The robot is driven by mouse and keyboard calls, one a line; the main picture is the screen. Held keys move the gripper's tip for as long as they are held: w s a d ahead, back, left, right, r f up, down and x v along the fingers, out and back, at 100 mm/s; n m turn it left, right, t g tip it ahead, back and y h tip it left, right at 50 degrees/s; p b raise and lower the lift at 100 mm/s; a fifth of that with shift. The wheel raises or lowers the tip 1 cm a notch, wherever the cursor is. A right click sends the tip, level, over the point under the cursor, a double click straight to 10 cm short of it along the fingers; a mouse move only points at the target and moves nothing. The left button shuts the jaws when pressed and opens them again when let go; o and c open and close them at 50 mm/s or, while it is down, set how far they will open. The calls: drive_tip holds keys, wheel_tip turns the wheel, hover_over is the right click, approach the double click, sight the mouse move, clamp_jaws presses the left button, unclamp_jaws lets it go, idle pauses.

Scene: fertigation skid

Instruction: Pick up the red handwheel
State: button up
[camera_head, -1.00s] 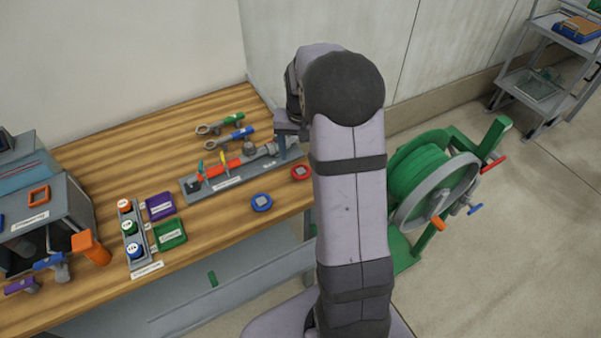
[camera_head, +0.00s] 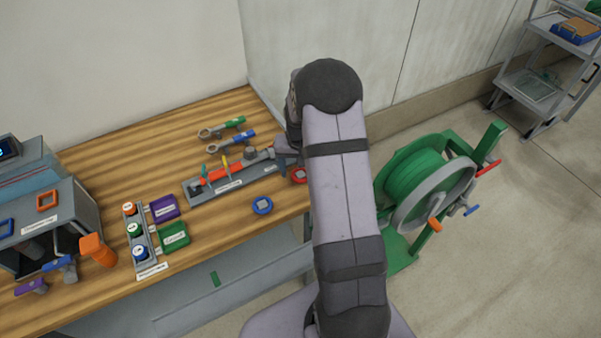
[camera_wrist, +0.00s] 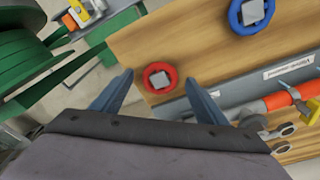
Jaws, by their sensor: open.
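The red handwheel (camera_wrist: 161,78) lies flat on the wooden bench near its edge, a red ring with a grey square hub. In the head view its visible part (camera_head: 299,176) is partly hidden behind my arm. My gripper (camera_wrist: 158,92) is open and empty in the wrist view, its two blue-grey fingers apart. The red handwheel shows beyond and between the fingertips, and no contact is visible. In the head view my gripper is mostly hidden by my arm.
A blue handwheel (camera_head: 262,205) lies beside the red one. A grey rail with a red pipe (camera_head: 222,177) runs close behind. A green hose reel (camera_head: 428,182) stands off the bench's right side. Wrenches (camera_head: 222,127) lie farther back.

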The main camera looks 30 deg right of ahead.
drive_tip(key=shift+f, duration=0.15)
drive_tip(key=c, duration=1.1)
drive_tip(key=shift+c, duration=0.2)
drive_tip(key=shift+r, duration=0.2)
